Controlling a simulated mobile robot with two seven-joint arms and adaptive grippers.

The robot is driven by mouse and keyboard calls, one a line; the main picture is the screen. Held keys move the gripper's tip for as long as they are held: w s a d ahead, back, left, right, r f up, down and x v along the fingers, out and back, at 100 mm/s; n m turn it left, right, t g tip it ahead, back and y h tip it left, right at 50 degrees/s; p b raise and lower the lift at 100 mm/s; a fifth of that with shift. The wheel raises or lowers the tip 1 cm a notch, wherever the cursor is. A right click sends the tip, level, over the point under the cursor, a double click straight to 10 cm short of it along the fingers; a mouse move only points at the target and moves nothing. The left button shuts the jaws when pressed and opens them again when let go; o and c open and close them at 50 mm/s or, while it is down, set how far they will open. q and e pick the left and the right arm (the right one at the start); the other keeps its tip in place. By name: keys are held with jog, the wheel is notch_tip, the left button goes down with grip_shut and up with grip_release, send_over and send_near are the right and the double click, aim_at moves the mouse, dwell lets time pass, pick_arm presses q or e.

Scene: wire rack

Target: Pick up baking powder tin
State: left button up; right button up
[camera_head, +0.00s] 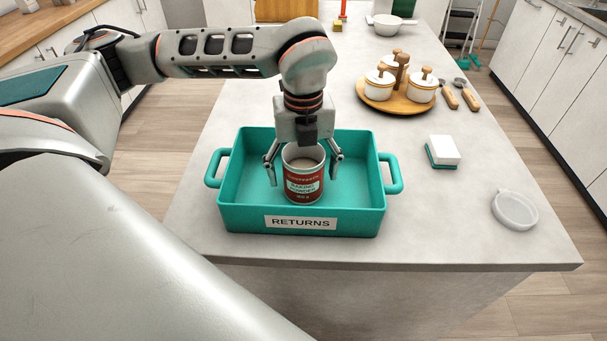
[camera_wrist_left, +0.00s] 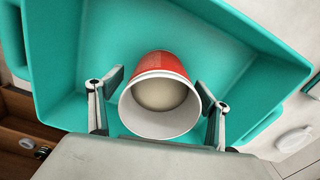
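The baking powder tin (camera_head: 304,183) is red with a pale label and stands upright in the teal returns tray (camera_head: 242,216). Its top looks open, with a pale inside. In the left wrist view the tin (camera_wrist_left: 160,65) sits between the spread fingers, its rim facing the camera. My left gripper (camera_head: 304,165) is open over the tray, one finger on each side of the tin. Gaps show between the fingers and the tin in the left wrist view (camera_wrist_left: 158,112). My right gripper is in neither view.
A white and green sponge (camera_head: 442,151) and a clear round lid (camera_head: 514,209) lie right of the tray. A round wooden stand (camera_head: 395,98) with white lidded pots is behind. The tray's side handles stick out. The counter's front edge is close to the tray.

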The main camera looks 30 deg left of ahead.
pick_arm(q)
jog(key=c, duration=1.1)
jog(key=shift+r, duration=0.2)
